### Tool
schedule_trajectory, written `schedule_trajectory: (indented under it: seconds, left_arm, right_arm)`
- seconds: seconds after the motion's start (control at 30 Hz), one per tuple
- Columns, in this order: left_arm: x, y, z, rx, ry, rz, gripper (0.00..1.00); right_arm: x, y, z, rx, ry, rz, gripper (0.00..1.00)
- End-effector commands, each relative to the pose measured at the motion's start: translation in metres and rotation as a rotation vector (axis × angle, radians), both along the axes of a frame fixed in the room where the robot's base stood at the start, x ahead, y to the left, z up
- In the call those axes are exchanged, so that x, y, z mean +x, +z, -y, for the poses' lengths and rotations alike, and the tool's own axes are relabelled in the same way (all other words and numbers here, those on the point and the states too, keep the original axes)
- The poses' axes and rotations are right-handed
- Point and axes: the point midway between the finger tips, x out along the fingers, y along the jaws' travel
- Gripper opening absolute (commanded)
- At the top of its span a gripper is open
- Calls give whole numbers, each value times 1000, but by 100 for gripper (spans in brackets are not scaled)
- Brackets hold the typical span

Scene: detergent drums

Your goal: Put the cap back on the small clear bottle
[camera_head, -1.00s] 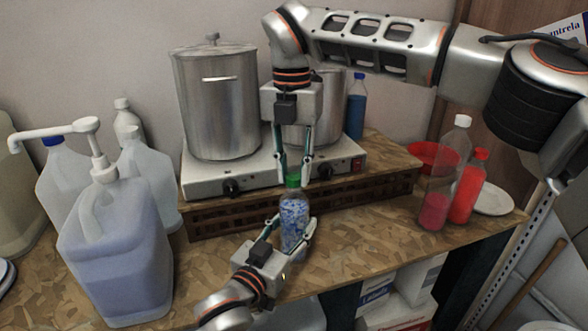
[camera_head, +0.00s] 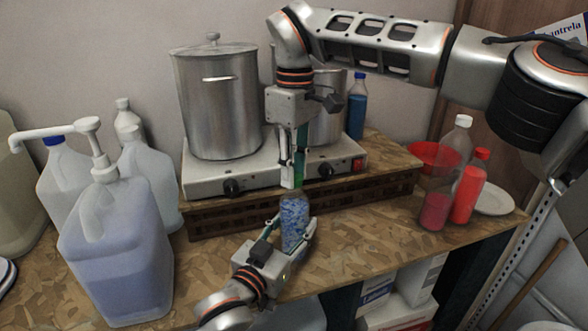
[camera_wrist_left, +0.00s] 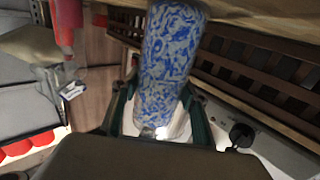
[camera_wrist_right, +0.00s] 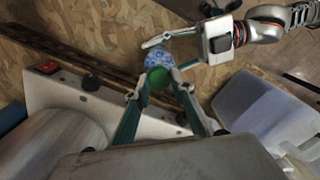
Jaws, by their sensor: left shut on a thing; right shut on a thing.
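The small clear bottle (camera_head: 294,222) with a blue-and-white patterned label stands upright at the front of the worktop. My left gripper (camera_head: 290,240) is shut around its lower part; the patterned bottle also fills the middle of the left wrist view (camera_wrist_left: 172,50). My right gripper (camera_head: 292,184) points down, directly over the bottle's top, shut on the green cap. The green cap (camera_wrist_right: 160,79) shows between its fingertips in the right wrist view, in line with the bottle. The fingers hide the bottle's neck in the head view, so I cannot tell whether the cap is seated.
Behind stand a hot plate (camera_head: 205,178) and a large steel pot (camera_head: 215,105) on a wooden riser (camera_head: 392,181). A big pump jug (camera_head: 115,250) is at left. Red bottles (camera_head: 467,190) and a red bowl (camera_head: 420,154) are at right. The worktop right of the bottle is clear.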

Motion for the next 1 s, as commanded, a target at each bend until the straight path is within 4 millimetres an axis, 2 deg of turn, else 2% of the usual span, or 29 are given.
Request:
schedule_trajectory:
  seconds: [0.23,0.4,0.6,0.93,1.0]
  left_arm:
    - [0,-1,0,1,1,0,0]
    - [0,-1,0,1,1,0,0]
    - [0,-1,0,2,0,-1,0]
    - [0,-1,0,2,0,-1,0]
    - [0,-1,0,2,0,-1,0]
  right_arm:
    - [-2,-1,-1,0,-359,-5,17]
    - [-3,-2,-3,-3,-528,-7,17]
    - [-1,-1,-1,0,-640,-5,17]
    - [-1,0,0,1,-654,-3,17]
    - [-1,0,0,1,-654,-3,39]
